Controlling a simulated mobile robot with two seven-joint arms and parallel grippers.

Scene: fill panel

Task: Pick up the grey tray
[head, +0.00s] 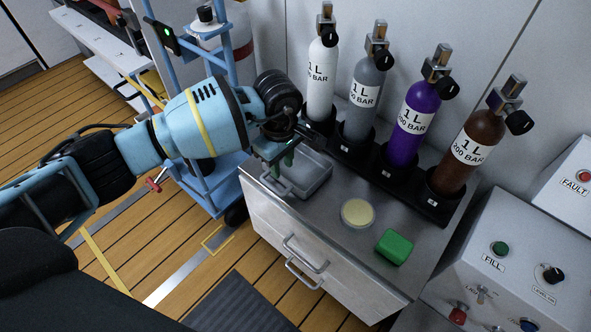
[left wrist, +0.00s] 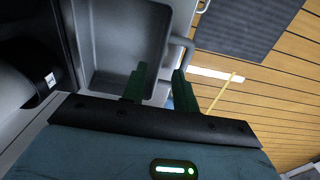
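The grey tray (head: 312,178) is a shallow open box on the metal cabinet top, at its left end in the head view. It looks empty. In the left wrist view the tray (left wrist: 118,38) fills the upper middle, with a handle (left wrist: 184,47) on its right side. My left gripper (head: 282,164) points down at the tray's near left side. In the left wrist view its green fingers (left wrist: 158,76) stand apart, one over the tray's inside and one near the handle side. I cannot tell whether they touch the tray. My right gripper is not in view.
A black rack (head: 385,175) with white, grey, purple and brown cylinders stands behind the tray. A round pale-yellow-topped dish (head: 358,213) and a green block (head: 394,247) lie to the right. A control panel (head: 520,262) is at the right. A blue cart (head: 212,180) stands left.

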